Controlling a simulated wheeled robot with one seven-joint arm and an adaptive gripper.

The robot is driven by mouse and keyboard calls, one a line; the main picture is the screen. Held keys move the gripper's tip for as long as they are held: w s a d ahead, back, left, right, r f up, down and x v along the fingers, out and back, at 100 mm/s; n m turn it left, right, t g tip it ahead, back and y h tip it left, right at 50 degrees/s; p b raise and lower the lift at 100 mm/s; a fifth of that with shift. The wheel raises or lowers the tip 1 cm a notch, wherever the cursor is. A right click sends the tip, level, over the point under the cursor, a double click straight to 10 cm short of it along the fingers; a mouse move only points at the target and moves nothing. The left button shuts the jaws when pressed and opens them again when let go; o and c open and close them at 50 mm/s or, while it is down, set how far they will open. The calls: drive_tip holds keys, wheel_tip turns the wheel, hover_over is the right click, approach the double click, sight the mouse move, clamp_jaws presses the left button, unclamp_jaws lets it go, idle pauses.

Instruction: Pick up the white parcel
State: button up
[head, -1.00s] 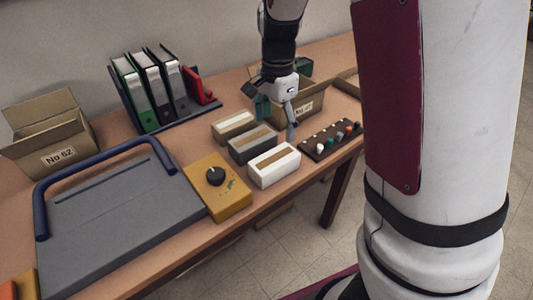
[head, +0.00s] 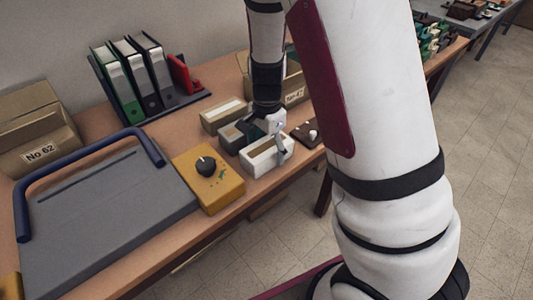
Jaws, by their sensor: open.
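The white parcel (head: 259,163) is a white block with a brown strip on top. It lies near the front edge of the brown table (head: 151,258), right of the yellow box. My gripper (head: 268,144) is open, over the parcel, with one finger in front of its right part. The other finger is partly hidden behind, so I cannot tell whether either touches it. A grey parcel (head: 229,138) lies just behind the white one, and a tan parcel (head: 222,112) behind that.
A yellow box with a black knob (head: 222,188) stands left of the parcel. A grey board with a blue handle (head: 110,222) fills the left front. Binders (head: 147,75) and cardboard boxes (head: 37,141) stand behind. A dark peg strip (head: 301,131) lies close right.

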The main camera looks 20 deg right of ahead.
drive_tip(key=shift+f, duration=0.4)
drive_tip(key=shift+c, duration=0.2)
drive_tip(key=c, duration=1.6)
drive_tip(key=shift+r, duration=0.1)
